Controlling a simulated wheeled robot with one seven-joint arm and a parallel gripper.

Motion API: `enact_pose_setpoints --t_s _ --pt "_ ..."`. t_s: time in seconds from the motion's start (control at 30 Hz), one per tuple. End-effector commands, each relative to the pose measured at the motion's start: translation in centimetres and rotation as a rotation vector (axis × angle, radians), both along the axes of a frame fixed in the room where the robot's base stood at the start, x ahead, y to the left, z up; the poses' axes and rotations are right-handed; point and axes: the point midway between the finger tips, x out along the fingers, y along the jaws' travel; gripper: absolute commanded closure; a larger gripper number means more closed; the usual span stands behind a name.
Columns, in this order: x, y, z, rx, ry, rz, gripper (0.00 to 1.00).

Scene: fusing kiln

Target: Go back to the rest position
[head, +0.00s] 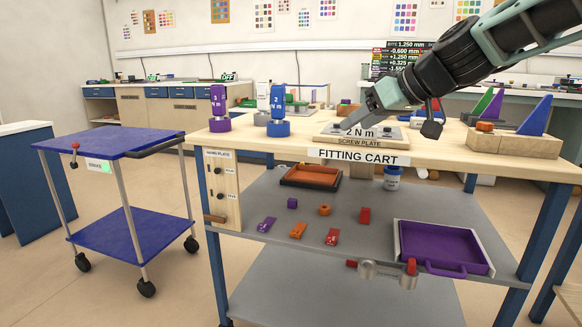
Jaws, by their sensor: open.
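My arm reaches in from the upper right of the head view. My gripper (349,122) points down and left, with its tip over the screw plate (325,138) on the fitting cart (420,156). The gripper is open, and I see nothing held in it. I cannot tell whether its tip touches the plate. The arm hides part of the plate and the bench behind.
A purple driver (218,105) and a blue driver (278,110) stand left of the plate. Coloured wedges (535,116) stand at right. A blue trolley (110,143) stands at left.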

Motion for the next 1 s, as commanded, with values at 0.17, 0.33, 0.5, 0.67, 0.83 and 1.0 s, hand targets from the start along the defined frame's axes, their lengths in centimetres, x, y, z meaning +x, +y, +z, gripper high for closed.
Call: enact_pose_setpoints --t_s 0.17,0.33,0.5,0.67,0.83,1.0 --pt "-8.5 4.9 -8.4 -0.098 0.211 0.066 0.47" --pt "-18.1 6.3 -15.9 -0.24 0.404 0.089 0.47" --pt "-25.6 5.0 -21.1 -0.377 0.527 0.079 0.47" --pt "-30.6 3.0 -24.3 -0.484 0.593 0.062 0.47" --pt "-34.8 0.5 -27.0 -0.586 0.633 0.04 0.47" --pt "-35.6 -0.3 -24.8 -0.607 0.642 0.026 0.47"
